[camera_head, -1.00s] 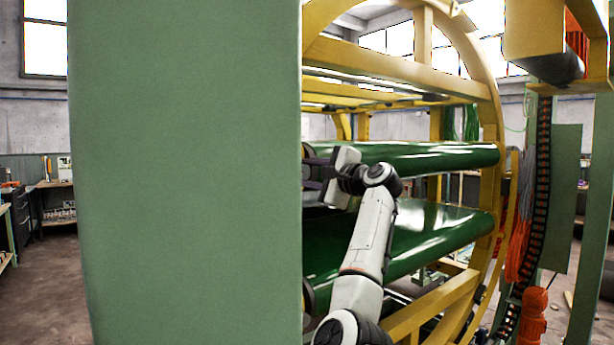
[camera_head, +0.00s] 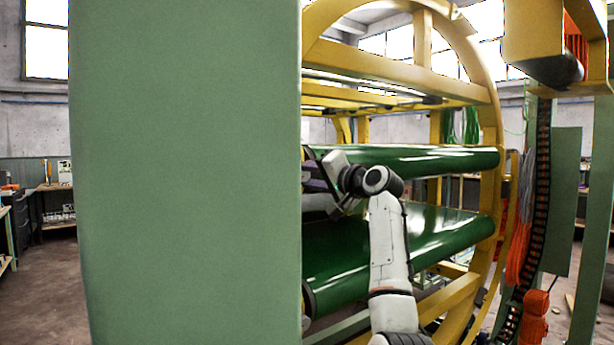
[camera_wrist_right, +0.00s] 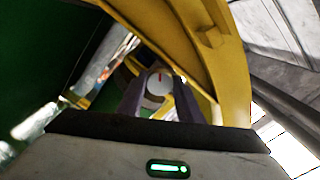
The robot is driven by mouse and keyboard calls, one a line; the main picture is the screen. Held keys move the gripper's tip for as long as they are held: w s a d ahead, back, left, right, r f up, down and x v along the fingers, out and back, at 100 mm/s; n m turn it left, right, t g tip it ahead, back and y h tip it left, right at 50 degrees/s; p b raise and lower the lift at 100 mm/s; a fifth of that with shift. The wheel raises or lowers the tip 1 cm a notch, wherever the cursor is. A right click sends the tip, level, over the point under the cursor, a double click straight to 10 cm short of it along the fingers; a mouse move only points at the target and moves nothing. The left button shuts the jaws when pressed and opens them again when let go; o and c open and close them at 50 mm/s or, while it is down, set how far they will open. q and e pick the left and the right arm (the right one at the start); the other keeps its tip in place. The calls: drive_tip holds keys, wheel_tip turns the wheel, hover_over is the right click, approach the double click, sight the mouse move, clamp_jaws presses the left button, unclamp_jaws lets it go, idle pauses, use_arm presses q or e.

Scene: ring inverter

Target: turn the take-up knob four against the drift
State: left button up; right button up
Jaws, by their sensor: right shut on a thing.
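The take-up knob (camera_wrist_right: 159,84) shows in the right wrist view as a round pale disc with a red mark near its top. My right gripper (camera_wrist_right: 158,100) is shut on it, with a dark finger on each side of the disc. In the head view my right gripper (camera_head: 316,185) is partly hidden behind the edge of a large green panel, and the knob is hidden there. No number is readable on the knob. My left gripper is not in view.
The green panel (camera_head: 185,170) fills the left-centre of the head view. Two green rollers or belts (camera_head: 430,160) run to the right of my right gripper, inside a yellow ring frame (camera_head: 490,130). Orange and grey cables (camera_head: 517,240) hang at the right.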

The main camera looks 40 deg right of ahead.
drive_tip(key=n+p, duration=0.1)
drive_tip(key=n, duration=0.5)
drive_tip(key=n+p, duration=0.1)
drive_tip(key=n, duration=0.5)
drive_tip(key=n+p, duration=0.1)
drive_tip(key=n, duration=0.5)
drive_tip(key=shift+d+r+n+p, duration=0.15)
drive_tip(key=shift+r+n+p, duration=0.1)
drive_tip(key=shift+n+p, duration=0.05)
drive_tip(key=shift+n, duration=0.3)
drive_tip(key=o, duration=1)
drive_tip(key=shift+f, duration=0.1)
drive_tip(key=shift+o, duration=0.2)
